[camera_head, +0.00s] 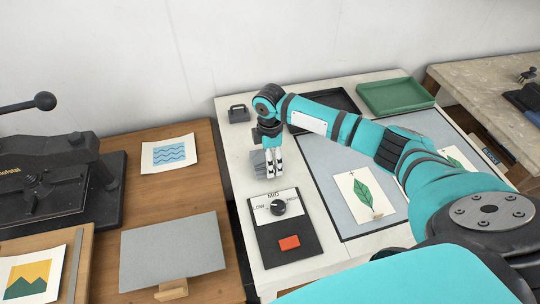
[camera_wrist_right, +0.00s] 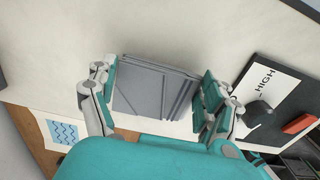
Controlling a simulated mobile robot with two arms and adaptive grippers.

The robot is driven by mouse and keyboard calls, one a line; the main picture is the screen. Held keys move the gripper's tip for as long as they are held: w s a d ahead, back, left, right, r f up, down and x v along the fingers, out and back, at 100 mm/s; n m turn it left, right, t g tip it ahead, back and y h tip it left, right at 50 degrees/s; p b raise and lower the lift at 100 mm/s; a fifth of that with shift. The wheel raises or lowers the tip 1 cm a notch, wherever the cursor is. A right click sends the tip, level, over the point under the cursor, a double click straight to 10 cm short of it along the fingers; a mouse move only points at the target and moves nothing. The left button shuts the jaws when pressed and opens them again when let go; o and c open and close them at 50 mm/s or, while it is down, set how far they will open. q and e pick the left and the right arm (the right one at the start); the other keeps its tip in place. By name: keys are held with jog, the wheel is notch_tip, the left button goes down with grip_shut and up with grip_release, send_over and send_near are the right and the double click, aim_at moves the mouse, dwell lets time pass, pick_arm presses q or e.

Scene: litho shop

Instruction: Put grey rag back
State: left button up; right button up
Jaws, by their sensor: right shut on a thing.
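The grey rag (camera_head: 258,162) is a small folded grey pad at the left side of the white table (camera_head: 238,190). My right gripper (camera_head: 273,174) points down over the table, its fingers in front of part of the rag. In the right wrist view the folded rag (camera_wrist_right: 155,90) fills the space between the two fingers of the right gripper (camera_wrist_right: 158,100), which is shut on it. I cannot tell whether the rag touches the table top. My left gripper is not in view.
A control panel (camera_head: 268,250) with a knob and red button lies just in front of the gripper. A dark block (camera_head: 238,114), black tray (camera_head: 352,97) and green tray (camera_head: 395,97) stand behind. Leaf prints (camera_head: 358,191) lie on a grey mat (camera_head: 325,175) to the right.

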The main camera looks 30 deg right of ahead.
jog(key=shift+f, duration=0.15)
jog(key=o, duration=1)
notch_tip(320, 180, up, 12)
jog(key=shift+r+b, duration=0.1)
jog(key=shift+b, duration=1)
